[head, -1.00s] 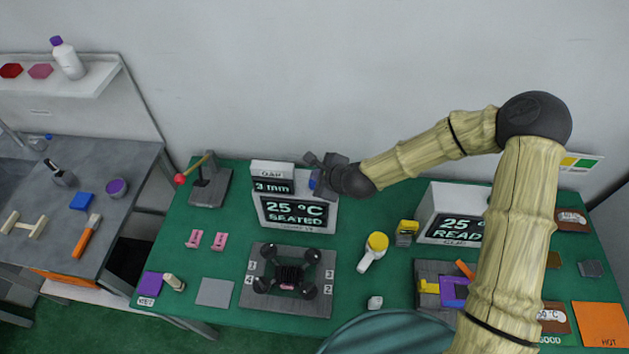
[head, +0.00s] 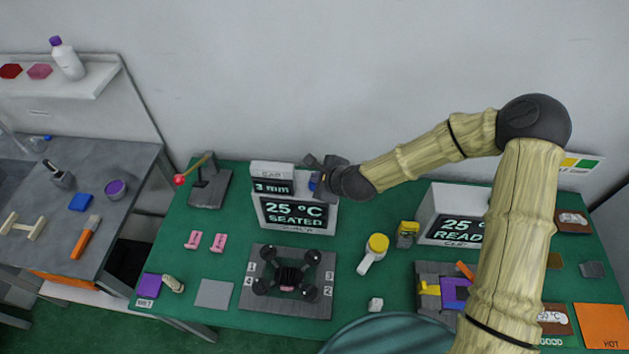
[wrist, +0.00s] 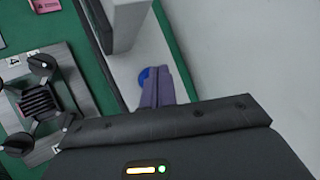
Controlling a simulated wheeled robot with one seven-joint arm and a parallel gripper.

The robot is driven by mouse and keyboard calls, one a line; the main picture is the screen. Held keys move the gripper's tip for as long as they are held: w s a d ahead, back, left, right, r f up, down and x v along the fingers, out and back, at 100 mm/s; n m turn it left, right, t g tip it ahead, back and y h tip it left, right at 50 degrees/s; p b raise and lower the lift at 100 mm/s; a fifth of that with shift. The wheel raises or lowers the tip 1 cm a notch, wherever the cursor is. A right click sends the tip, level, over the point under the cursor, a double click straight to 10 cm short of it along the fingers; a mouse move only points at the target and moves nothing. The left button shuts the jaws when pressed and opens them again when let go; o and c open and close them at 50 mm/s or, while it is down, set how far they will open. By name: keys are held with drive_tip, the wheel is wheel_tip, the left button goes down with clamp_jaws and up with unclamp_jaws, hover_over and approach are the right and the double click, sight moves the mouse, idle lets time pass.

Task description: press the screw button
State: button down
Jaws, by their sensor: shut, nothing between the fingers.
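A white display box (head: 296,216) reads "25 °C SEATED", with a smaller "GAP 3 mm" display (head: 272,178) on top. A round blue button (wrist: 144,76) shows in the wrist view on the box's side, partly hidden behind my fingers. Its blue also shows in the head view (head: 313,182), at the box's right. No readable label on it shows, so I cannot confirm that it is the screw button. My gripper (wrist: 163,88) is shut and empty, its fingertips right at the blue button. I cannot tell whether they touch it.
A grey plate (head: 259,302) with a black four-armed part stands in front of the box. A lever with a red knob (head: 180,180) is at the left. A yellow-topped white tool (head: 375,245) and a second display box (head: 440,205) lie to the right. The wall is close behind.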

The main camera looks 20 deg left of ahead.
drive_tip(key=shift+f, duration=0.3)
idle(0.5)
drive_tip(key=shift+r+p, duration=0.5)
drive_tip(key=shift+r, duration=0.5)
drive_tip(key=shift+r+p, duration=1.85)
drive_tip(key=shift+r, duration=0.7)
drive_tip(key=shift+f, duration=0.1)
